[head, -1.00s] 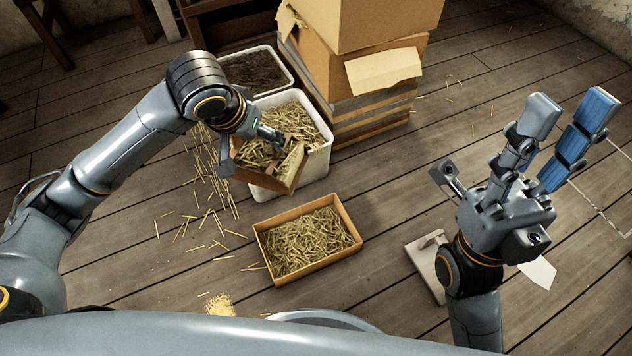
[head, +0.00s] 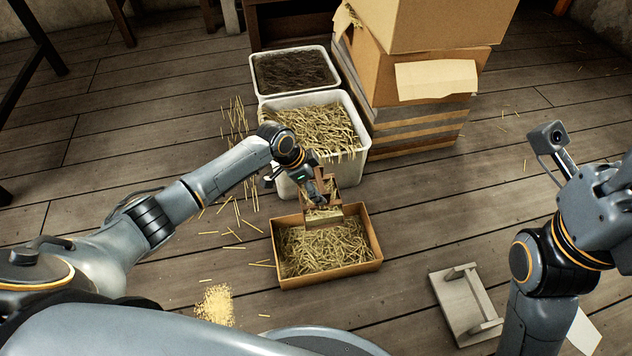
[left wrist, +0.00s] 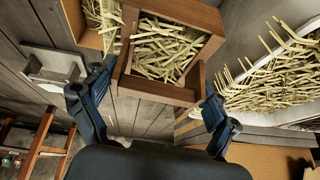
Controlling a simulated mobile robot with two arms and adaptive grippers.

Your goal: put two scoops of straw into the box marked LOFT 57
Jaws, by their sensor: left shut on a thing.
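My left gripper (head: 318,190) is shut on a wooden scoop (head: 338,211). The scoop has straw in it and is over the back edge of an open cardboard box (head: 332,276). In the left wrist view the scoop (left wrist: 155,91) sits between the two blue fingers, with straw inside its wooden frame. The cardboard box holds a bed of straw; I cannot read any marking on it. A white bin (head: 362,150) full of straw stands just behind it. My right gripper (head: 606,205) is at the right edge, its fingers cut off by the frame.
A second white bin (head: 292,92) with dark contents stands behind the straw bin. Stacked cardboard boxes (head: 425,95) stand to its right. A small grey wooden stand (head: 465,305) and a pale yellow heap (head: 215,305) lie on the floor. Loose straw is scattered to the left.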

